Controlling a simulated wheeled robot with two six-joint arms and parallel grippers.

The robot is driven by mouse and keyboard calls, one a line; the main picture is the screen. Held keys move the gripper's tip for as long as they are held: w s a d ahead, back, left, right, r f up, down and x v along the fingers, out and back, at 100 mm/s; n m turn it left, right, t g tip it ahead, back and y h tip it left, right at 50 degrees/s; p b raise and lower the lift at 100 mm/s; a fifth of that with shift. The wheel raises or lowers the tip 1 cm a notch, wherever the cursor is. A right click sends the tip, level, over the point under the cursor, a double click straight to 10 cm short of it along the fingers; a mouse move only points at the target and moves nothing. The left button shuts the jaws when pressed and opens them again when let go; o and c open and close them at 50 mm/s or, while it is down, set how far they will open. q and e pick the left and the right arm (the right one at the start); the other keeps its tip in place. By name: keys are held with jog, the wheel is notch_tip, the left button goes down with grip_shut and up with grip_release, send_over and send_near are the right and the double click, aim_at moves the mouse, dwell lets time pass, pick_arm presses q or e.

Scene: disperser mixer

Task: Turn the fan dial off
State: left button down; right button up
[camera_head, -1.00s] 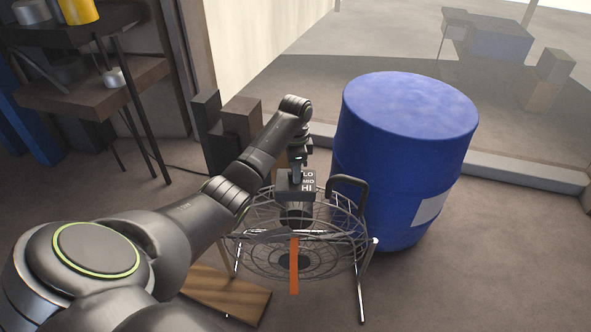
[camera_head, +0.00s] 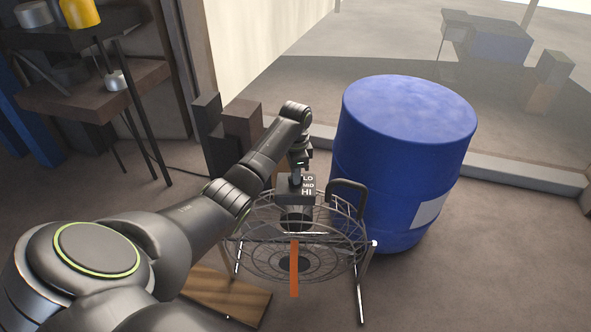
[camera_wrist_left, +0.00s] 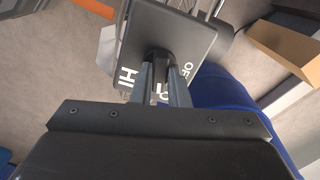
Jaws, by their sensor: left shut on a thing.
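The fan (camera_head: 345,235) stands on the floor, with a round wire cage, shiny metal legs and a black handle. Its dark control box (camera_head: 308,198) carries white LO, MID and HI labels. My left gripper (camera_head: 296,175) reaches down onto the box top. In the left wrist view, its two fingers (camera_wrist_left: 163,88) are shut on the dark fan dial (camera_wrist_left: 157,60), one on each side. HI, LO and part of OFF show on the panel (camera_wrist_left: 180,30) around it. The fingers hide part of the dial, so its exact setting is unclear. My right gripper is not in view.
A blue drum (camera_head: 405,150) stands close behind and right of the fan. Dark boxes (camera_head: 240,125) stand behind it to the left. A wooden board (camera_head: 235,298) lies at the front left. An orange strip (camera_head: 294,270) hangs at the cage front. Floor at the right is clear.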

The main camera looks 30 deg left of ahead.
pick_arm(q)
jog(key=n+p, duration=0.1)
jog(key=p, duration=0.1)
jog(key=n+p, duration=0.4)
jog(key=p, duration=0.1)
jog(key=shift+r, duration=0.3)
jog(key=shift+n+p, duration=0.7)
jog(key=shift+n, duration=0.2)
jog(key=n+p, duration=0.2)
jog(key=n, duration=0.1)
jog(key=shift+f+n, duration=0.1)
jog(key=shift+n, duration=0.2)
jog(key=shift+w+f+n+p, duration=0.15)
jog(key=shift+n+p, duration=0.7)
jog(key=shift+n, duration=1.35)
jog(key=c, duration=1.4)
grip_release()
